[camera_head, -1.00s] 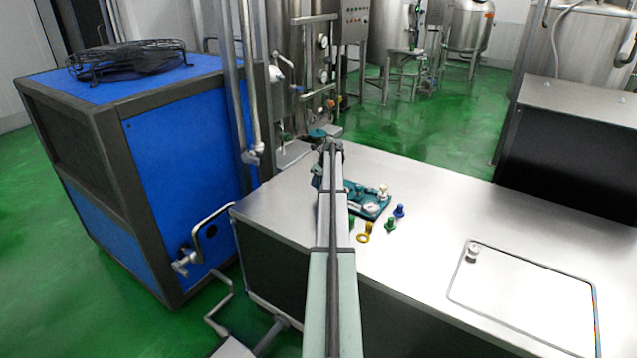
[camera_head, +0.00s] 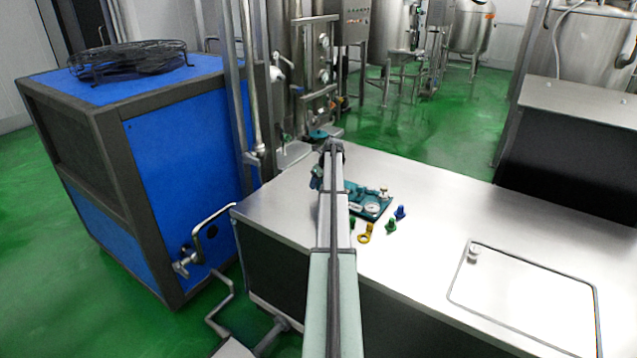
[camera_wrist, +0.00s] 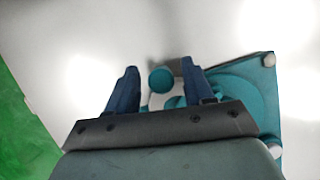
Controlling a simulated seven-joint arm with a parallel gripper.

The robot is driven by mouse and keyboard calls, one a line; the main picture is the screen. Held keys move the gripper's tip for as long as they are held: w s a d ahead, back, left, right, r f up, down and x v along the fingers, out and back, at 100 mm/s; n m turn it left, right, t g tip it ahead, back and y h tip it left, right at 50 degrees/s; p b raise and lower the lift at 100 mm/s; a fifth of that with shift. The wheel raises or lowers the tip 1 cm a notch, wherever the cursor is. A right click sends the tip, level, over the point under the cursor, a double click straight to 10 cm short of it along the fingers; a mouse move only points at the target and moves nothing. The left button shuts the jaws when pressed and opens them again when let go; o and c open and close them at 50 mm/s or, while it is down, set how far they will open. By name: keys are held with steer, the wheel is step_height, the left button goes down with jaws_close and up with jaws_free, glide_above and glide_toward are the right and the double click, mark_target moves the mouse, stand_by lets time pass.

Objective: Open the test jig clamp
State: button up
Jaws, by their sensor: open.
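The test jig is a teal plate (camera_head: 372,205) with a round gauge (camera_head: 371,208) on the steel worktop, partly hidden behind my arm in the head view. In the wrist view its teal plate (camera_wrist: 262,100) fills the right side. A round teal knob (camera_wrist: 161,79), which looks like the end of the clamp handle, shows between my fingers. My gripper (camera_wrist: 159,67) is open, one finger on each side of the knob. A gap shows on both sides; contact cannot be made out. My arm hides the gripper in the head view, and the clamp's lower part is covered in the wrist view.
A yellow ring piece (camera_head: 365,234), a green piece (camera_head: 391,226) and a blue piece (camera_head: 400,212) stand in front of the jig. The steel worktop (camera_head: 440,215) is clear to the right, up to a hatch (camera_head: 525,290). A blue machine (camera_head: 185,150) stands left.

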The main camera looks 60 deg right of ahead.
steer(key=v, duration=1.3)
steer(key=shift+r, duration=0.4)
steer(key=shift+a, duration=0.1)
